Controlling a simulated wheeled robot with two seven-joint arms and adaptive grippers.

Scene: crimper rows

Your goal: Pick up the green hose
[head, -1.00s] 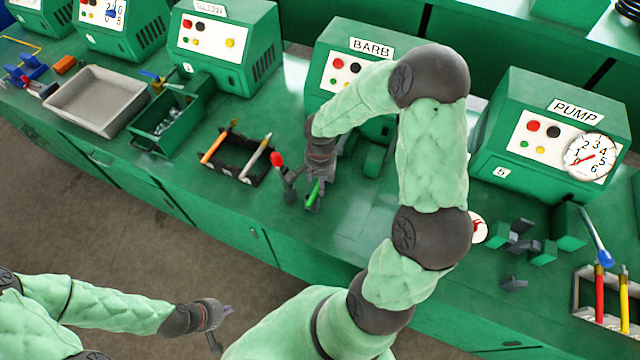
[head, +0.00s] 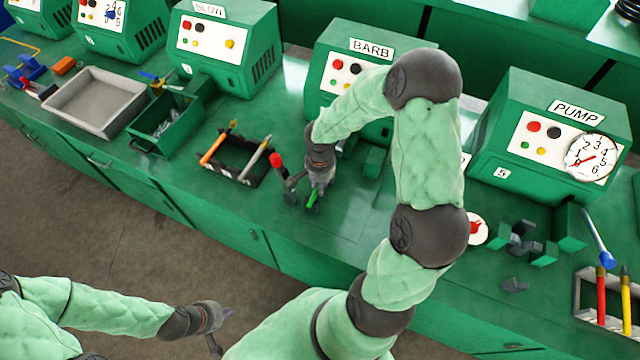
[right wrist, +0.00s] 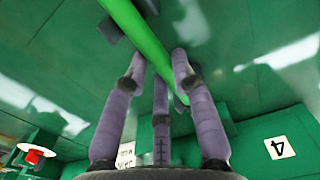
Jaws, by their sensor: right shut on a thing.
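The green hose (head: 312,198) shows as a short bright piece at the bench's front, below the BARB machine; my right gripper hides part of it. My right gripper (head: 317,188) reaches down over it and is shut on it. In the right wrist view the hose (right wrist: 143,38) runs slantwise between the purple-grey fingers (right wrist: 158,62), with dark grey blocks close to it. My left gripper (head: 222,328) is at the lower left, over the floor away from the bench, with its fingers apart and nothing between them.
A red-tipped lever (head: 277,161) on a grey fixture stands just left of my right gripper. A black rack (head: 254,181) with orange and grey tools lies further left. The BARB machine (head: 340,93) stands behind. Grey and green blocks (head: 520,240) lie to the right.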

